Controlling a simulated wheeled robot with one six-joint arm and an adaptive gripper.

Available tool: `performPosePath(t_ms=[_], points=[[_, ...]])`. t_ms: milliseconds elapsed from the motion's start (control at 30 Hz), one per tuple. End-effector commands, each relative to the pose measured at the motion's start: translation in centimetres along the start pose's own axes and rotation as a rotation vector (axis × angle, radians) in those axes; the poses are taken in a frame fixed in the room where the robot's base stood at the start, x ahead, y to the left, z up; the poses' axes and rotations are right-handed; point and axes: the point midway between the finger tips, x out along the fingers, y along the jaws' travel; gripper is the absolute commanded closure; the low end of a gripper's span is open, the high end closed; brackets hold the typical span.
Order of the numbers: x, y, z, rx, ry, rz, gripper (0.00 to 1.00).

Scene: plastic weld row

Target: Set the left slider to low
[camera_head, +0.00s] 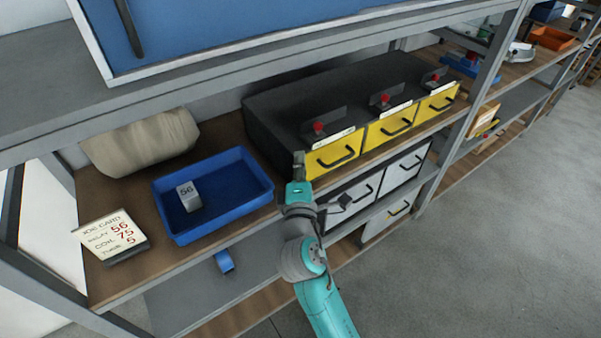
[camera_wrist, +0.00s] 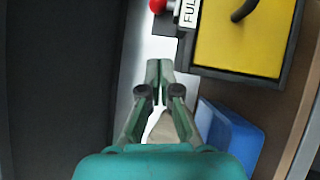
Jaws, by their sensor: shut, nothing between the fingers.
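The sliders appear to be the red knobs on dark brackets above the yellow drawers of a black cabinet. The left red knob (camera_head: 319,128) sits behind the white label strip of the left yellow drawer (camera_head: 333,156). In the wrist view a red knob (camera_wrist: 158,6) shows at the top edge, beside a label partly reading "FUL"; its slot is mostly out of frame. My gripper (camera_head: 298,158) is at the left front corner of the left drawer, apart from the knob. In the wrist view my gripper (camera_wrist: 159,70) has its fingertips together, with nothing between them.
Two more red knobs, the middle (camera_head: 384,99) and right (camera_head: 435,77), stand along the cabinet (camera_head: 270,125). A blue tray (camera_head: 240,190) holding a grey block marked 56 (camera_head: 188,196) lies left of my gripper. A job card (camera_head: 113,238) stands at the shelf's left end.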

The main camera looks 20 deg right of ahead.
Motion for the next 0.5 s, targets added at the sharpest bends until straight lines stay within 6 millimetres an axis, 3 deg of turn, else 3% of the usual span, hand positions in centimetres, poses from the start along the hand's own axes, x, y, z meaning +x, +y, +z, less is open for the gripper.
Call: performPosePath(t_ms=[200,500], points=[[4.2,0.1,0.1,0.002,-0.003,0.001,1.00],[6.5,0.0,2.5,0.001,-0.001,-0.001,1.00]])
